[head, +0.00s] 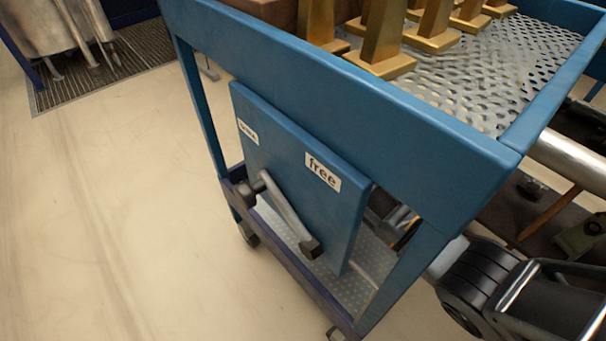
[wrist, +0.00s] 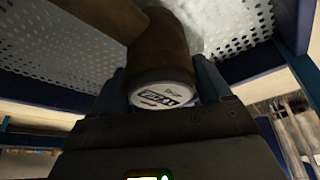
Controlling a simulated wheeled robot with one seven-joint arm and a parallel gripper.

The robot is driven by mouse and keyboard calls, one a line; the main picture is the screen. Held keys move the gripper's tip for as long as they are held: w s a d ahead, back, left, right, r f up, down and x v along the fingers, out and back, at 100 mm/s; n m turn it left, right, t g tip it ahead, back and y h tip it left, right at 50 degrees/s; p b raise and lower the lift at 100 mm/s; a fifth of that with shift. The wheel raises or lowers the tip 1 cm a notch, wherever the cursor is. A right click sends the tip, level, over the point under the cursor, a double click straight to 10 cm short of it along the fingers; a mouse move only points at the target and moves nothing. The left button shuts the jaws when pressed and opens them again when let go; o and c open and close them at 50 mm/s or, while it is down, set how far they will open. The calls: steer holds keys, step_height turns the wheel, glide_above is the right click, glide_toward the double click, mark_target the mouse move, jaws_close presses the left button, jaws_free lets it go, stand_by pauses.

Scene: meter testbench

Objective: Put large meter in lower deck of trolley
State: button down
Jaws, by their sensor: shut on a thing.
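The blue trolley (head: 330,85) fills the middle of the head view. Its upper deck (head: 490,90) is perforated metal, and part of its lower deck (head: 362,278) shows below behind a blue panel. In the wrist view my gripper (wrist: 162,82) is shut on the large meter (wrist: 155,50), a brown rounded body with a white printed face (wrist: 163,95). Perforated metal lies beyond the meter; I cannot tell whether they touch. In the head view my arm enters from the lower right towards the space between the decks, and the panel and frame mostly hide the gripper and meter.
Several brass pieces (head: 385,45) stand on the upper deck beside a brown box (head: 270,15). The blue panel (head: 290,165) labelled "free" has a dark handle (head: 290,215) and hangs at the trolley's side. Trolley posts border the opening. Floor (head: 110,220) at left is clear.

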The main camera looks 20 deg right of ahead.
steer(key=shift+w+f, duration=0.1)
steer(key=shift+f, duration=0.3)
stand_by(0.4)
jaws_free()
steer(key=shift+f, duration=0.15)
steer(key=shift+r, duration=0.25)
steer(key=p+v, duration=0.3)
steer(key=v, duration=0.5)
steer(key=shift+r, duration=0.15)
